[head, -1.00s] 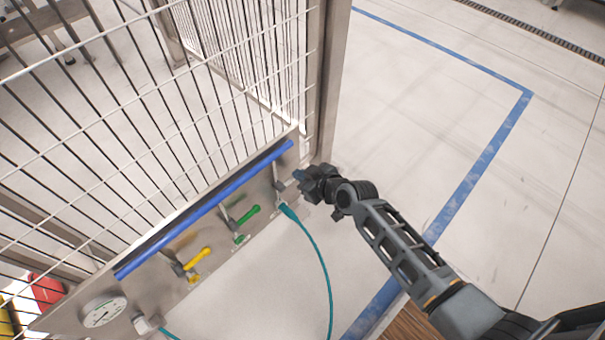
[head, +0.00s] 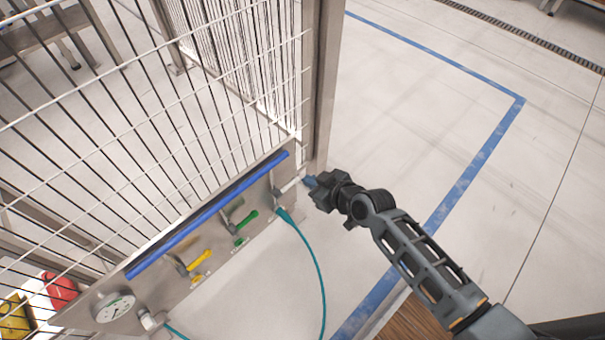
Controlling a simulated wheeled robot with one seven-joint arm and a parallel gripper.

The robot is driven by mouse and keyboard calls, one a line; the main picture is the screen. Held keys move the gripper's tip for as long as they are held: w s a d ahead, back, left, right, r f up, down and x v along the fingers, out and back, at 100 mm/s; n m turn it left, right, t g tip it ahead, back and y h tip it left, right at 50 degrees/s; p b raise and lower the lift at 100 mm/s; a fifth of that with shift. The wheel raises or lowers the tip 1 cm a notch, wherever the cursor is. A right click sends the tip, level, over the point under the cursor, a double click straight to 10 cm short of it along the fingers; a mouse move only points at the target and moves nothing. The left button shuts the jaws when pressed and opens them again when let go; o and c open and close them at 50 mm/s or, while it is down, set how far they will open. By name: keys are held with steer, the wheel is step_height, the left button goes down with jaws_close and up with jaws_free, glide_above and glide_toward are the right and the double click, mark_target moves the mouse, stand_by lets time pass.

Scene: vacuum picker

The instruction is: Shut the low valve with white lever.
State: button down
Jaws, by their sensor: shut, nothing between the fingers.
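The valve with the white lever (head: 290,186) is at the right end of the low grey panel, above the teal hose fitting. The lever points outward to the right, along the same slant as the green and yellow levers. My gripper (head: 309,182) is just right of the lever's outer end. It is shut and holds nothing. The picture is too small to tell whether the fingertips touch the lever. The valve body behind the lever is small and partly shaded.
The panel also carries a green lever (head: 247,219), a yellow lever (head: 200,260), a pressure gauge (head: 115,307) and a blue pipe (head: 210,213). A teal hose (head: 318,272) hangs to the floor. A mesh fence (head: 130,120) rises behind. The floor to the right is clear.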

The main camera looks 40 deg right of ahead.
steer(key=p+v, duration=0.1)
steer(key=v, duration=0.3)
steer(key=shift+s, duration=0.1)
stand_by(0.5)
